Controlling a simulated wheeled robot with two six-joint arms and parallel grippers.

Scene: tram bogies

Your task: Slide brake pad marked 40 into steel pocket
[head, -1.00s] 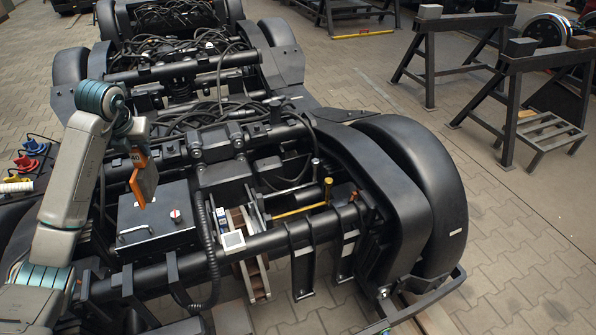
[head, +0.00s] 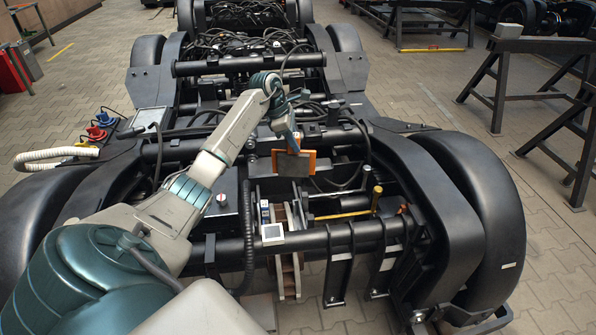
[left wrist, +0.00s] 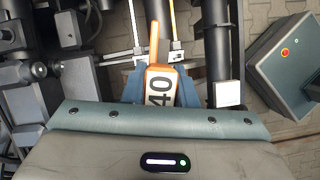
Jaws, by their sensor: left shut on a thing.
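The brake pad marked 40, a dark plate with an orange edge (head: 293,164), hangs upright above the bogie, broad face towards the head camera. In the left wrist view its orange end with the number 40 (left wrist: 160,90) points at the camera. My left gripper (head: 293,140) is shut on it from above; its blue fingers (left wrist: 161,86) flank the orange end. The steel pocket (head: 286,262) appears to be the upright channel with pale side plates and brown inner faces. The pad is beyond and above it, apart from it in the picture. My right gripper is out of view.
A yellow-handled bar (head: 345,214), a corrugated hose (head: 246,235) and a thick cross tube (head: 330,237) are close by.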

